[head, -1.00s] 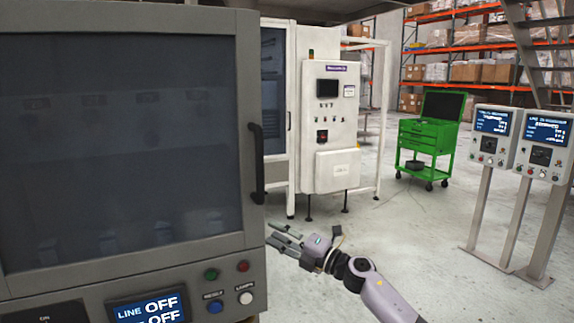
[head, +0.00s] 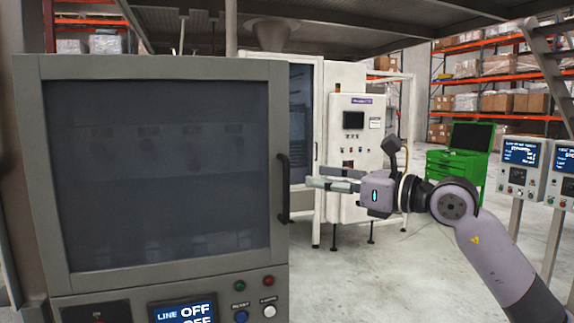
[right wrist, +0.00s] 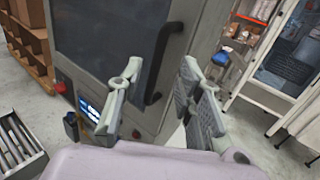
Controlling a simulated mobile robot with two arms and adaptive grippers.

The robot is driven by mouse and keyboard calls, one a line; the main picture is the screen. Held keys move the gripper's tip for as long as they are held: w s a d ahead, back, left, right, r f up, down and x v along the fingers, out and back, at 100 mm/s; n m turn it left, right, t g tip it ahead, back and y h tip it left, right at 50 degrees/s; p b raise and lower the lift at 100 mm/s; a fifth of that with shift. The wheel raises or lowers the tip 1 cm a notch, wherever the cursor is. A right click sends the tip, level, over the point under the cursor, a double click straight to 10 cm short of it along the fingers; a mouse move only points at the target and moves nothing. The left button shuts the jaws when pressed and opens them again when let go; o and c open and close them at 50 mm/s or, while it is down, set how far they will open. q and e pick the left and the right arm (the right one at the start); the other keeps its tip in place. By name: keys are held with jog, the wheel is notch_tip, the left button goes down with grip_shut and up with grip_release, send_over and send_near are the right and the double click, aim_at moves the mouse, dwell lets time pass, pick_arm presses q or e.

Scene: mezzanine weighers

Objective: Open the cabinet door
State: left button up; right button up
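The cabinet (head: 278,78) is a grey box with a large dark window in its door (head: 165,175). The door is shut. A black vertical bar handle (head: 284,188) is on the door's right edge. My right gripper (head: 318,177) is just right of the handle, at about its height, with its fingers pointing left. In the right wrist view the fingers are spread and empty, and the handle (right wrist: 159,62) shows beyond them, in line with the gap. I see no contact with it. My left gripper is out of view.
Below the door is a panel with a screen (head: 183,312) and several coloured buttons. A white machine (head: 350,103) stands behind my right gripper. A green tool cart (head: 458,165) and control pedestals (head: 521,165) are at right. Open floor lies right of the cabinet.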

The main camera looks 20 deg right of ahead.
jog(key=shift+p+x, duration=1.65)
jog(key=shift+x, duration=3.2)
jog(key=shift+c, duration=0.3)
grip_shut()
